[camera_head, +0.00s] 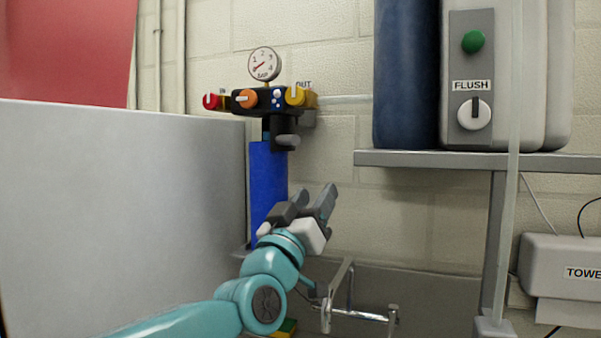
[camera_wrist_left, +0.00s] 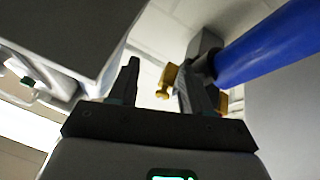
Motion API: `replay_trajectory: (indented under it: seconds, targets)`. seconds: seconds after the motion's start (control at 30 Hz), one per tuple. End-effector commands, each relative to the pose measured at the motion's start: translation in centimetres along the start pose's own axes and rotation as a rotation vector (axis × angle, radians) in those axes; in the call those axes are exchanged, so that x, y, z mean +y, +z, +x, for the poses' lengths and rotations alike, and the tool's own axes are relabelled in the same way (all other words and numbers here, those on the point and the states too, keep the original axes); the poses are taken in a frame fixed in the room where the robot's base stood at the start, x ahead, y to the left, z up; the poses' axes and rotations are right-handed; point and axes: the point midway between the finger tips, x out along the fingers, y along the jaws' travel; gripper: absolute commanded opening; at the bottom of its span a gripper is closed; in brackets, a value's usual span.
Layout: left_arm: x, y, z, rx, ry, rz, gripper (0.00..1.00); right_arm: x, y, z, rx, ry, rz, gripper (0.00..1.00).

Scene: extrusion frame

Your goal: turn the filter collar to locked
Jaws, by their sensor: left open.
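The filter has a blue cylindrical body (camera_head: 262,185) hanging below a dark valve block (camera_head: 262,102). The dark collar (camera_head: 270,132) sits between them, with a grey tab (camera_head: 287,141) sticking out to the right. Whether it is locked cannot be read. My left gripper (camera_head: 316,196) is open and empty, below and right of the collar, in front of the wall. It partly hides the filter's lower end. In the left wrist view, the blue body (camera_wrist_left: 268,45) passes at upper right, beyond the right finger; the fingers (camera_wrist_left: 160,85) are apart. My right gripper is not in view.
A pressure gauge (camera_head: 263,62), red knob (camera_head: 211,101), orange knob (camera_head: 245,98) and yellow knob (camera_head: 295,96) surround the valve block. A grey panel (camera_head: 120,190) stands left. A shelf (camera_head: 480,161) carries the FLUSH unit at right.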

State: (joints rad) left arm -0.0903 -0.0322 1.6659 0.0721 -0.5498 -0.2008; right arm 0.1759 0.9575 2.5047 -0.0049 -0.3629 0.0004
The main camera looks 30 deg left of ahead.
Motion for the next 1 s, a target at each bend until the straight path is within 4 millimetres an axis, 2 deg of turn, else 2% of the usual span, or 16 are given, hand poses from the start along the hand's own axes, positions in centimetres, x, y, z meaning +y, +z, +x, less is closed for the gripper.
replay_trajectory:
  seconds: [0.1,0.17,0.23,0.27,0.33,0.37,0.4,0.5,0.57,0.67,0.77,1.0]
  targets:
    - [-0.3,2.6,0.1,-0.211,-0.039,-0.338,0.48,0.0,0.0,0.0,0.0,0.0,0.0,1.0]
    - [-0.6,2.8,0.0,-0.32,-0.073,-0.575,0.48,-0.1,0.0,-0.2,0.0,0.0,0.0,1.0]
    - [-1.3,1.8,-0.4,-0.424,-0.109,-0.855,0.48,-0.2,0.0,-0.5,0.0,0.0,0.0,1.0]
    - [-1.6,0.9,-0.7,-0.457,-0.118,-0.972,0.48,-0.2,0.0,-0.6,0.0,0.0,0.0,1.0]
    - [-2.2,-2.3,-1.2,-0.508,-0.113,-1.216,0.48,-0.4,0.0,-1.0,0.0,0.0,0.0,1.0]
    - [-2.5,-4.1,-1.5,-0.519,-0.102,-1.304,0.48,-0.4,0.0,-1.2,0.0,0.0,0.0,1.0]
    - [-3.2,-6.9,-1.9,-0.515,-0.079,-1.402,0.48,-0.6,0.0,-1.5,0.0,0.0,0.0,1.0]
    - [-6.4,-11.9,-2.6,-0.42,-0.069,-1.459,0.48,-0.7,0.0,-2.0,0.0,0.0,0.0,1.0]
    - [-8.1,-12.7,-2.9,-0.38,-0.098,-1.441,0.48,-0.8,0.0,-2.1,0.0,0.0,0.0,1.0]
    - [-9.5,-12.8,-2.9,-0.358,-0.13,-1.428,0.48,-0.8,0.0,-2.3,0.0,0.0,0.0,1.0]
    - [-9.5,-12.6,-2.0,-0.355,-0.135,-1.426,0.48,-1.0,0.1,-2.8,0.0,0.0,0.0,1.0]
    - [-8.7,-11.1,3.0,-0.36,-0.134,-1.427,0.48,-1.9,0.1,-5.4,0.0,0.0,0.0,1.0]
